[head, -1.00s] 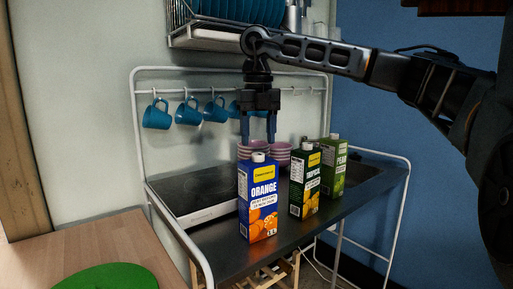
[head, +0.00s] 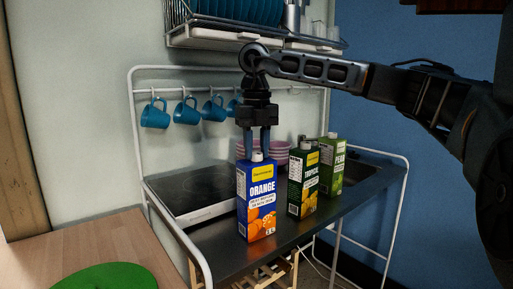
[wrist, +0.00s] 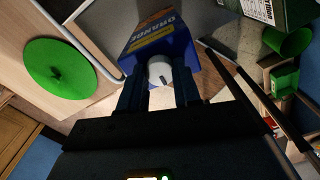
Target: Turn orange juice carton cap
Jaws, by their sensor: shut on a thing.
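The orange juice carton (head: 257,200) is blue with a yellow label and stands upright near the front edge of the metal counter. Its white cap (head: 257,156) is on top. My gripper (head: 257,150) points straight down over the carton, with a finger on each side of the cap. In the wrist view, the white cap (wrist: 159,71) sits between the two dark fingers of my gripper (wrist: 160,88), and the blue carton (wrist: 155,42) shows beyond it. My gripper is shut on the cap.
A tropical carton (head: 303,182) and a green pear carton (head: 331,165) stand to the right on the counter (head: 290,236). Pink bowls (head: 277,150) are behind. Blue mugs (head: 155,115) hang from a rail. A hob (head: 190,187) lies left, and a green round mat (head: 108,277) lies on the wooden table.

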